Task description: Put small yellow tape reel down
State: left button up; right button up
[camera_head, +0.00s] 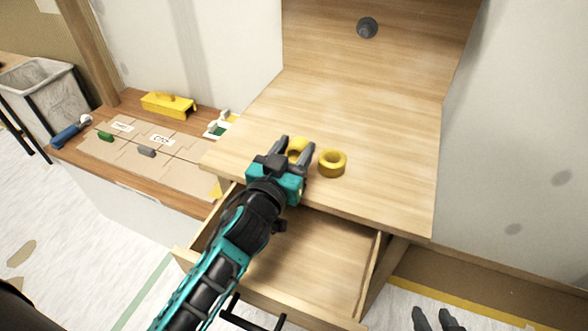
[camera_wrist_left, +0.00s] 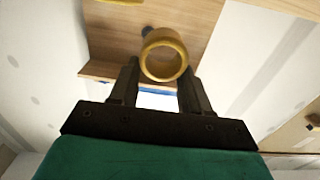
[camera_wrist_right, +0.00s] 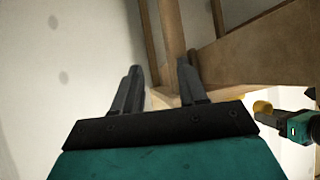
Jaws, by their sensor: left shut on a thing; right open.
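My left gripper (camera_head: 296,143) is shut on the small yellow tape reel (camera_head: 297,152), over the front part of the wooden desk top (camera_head: 390,150). In the left wrist view the ring of this reel (camera_wrist_left: 164,42) shows between the fingertips, its hole facing the camera. I cannot tell whether it touches the desk. A second yellow tape reel (camera_head: 332,169) lies flat on the desk just right of the gripper.
An open, empty-looking drawer (camera_head: 310,265) juts out below the desk top. A side bench at left holds a yellow tool (camera_head: 168,104), cardboard sheets (camera_head: 120,132) and a blue-handled tool (camera_head: 70,131). A grey bin (camera_head: 40,85) stands further left. The desk top behind the reels is clear.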

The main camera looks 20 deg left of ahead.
pick_arm(q)
notch_tip(320, 180, down, 4)
jog(key=shift+b, duration=0.9)
jog(key=shift+f, duration=0.1)
jog(key=shift+f, duration=0.25)
jog(key=o, duration=1.2)
jog(key=shift+r, duration=0.1)
